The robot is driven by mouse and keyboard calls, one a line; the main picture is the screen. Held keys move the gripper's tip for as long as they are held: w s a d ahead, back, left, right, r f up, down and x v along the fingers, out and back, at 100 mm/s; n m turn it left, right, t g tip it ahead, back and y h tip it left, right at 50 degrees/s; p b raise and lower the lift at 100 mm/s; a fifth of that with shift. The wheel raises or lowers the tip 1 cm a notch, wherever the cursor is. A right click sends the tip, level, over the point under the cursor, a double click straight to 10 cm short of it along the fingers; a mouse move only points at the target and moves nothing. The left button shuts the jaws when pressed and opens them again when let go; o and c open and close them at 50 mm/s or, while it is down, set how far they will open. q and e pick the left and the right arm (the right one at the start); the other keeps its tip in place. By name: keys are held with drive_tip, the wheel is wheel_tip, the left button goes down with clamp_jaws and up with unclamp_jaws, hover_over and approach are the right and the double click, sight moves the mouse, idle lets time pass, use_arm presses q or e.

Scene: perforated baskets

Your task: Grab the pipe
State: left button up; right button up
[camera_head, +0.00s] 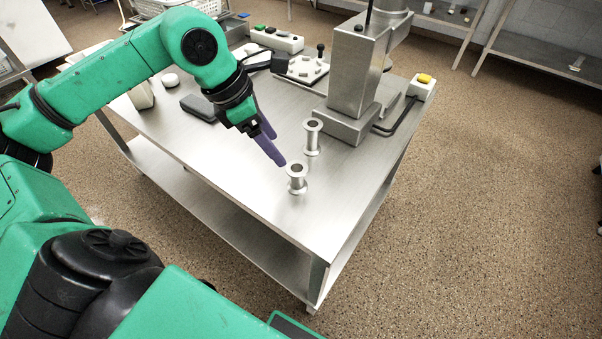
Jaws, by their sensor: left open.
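Two short metal pipes with flanged ends stand upright on the steel table (230,165). The nearer pipe (297,180) is close to the table's front edge, and the farther pipe (312,138) stands behind it, slightly to the right. My left gripper (276,148) reaches down from the upper left with its purple fingers open. One fingertip is just up and left of the nearer pipe's rim; I cannot tell whether it touches. Nothing shows between the fingers. My right gripper is out of the picture.
A metal machine column (355,75) stands on the table behind the pipes. A box with a yellow button (423,86) sits at the right corner. A dark flat object (198,108), a control box (277,40) and a light plate (301,69) lie farther back. The table front is clear.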

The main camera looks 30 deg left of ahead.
sight(293, 170)
use_arm(q)
drive_tip(key=p+x, duration=0.2)
drive_tip(key=x, duration=1.1)
drive_tip(key=shift+r, duration=0.1)
clamp_jaws()
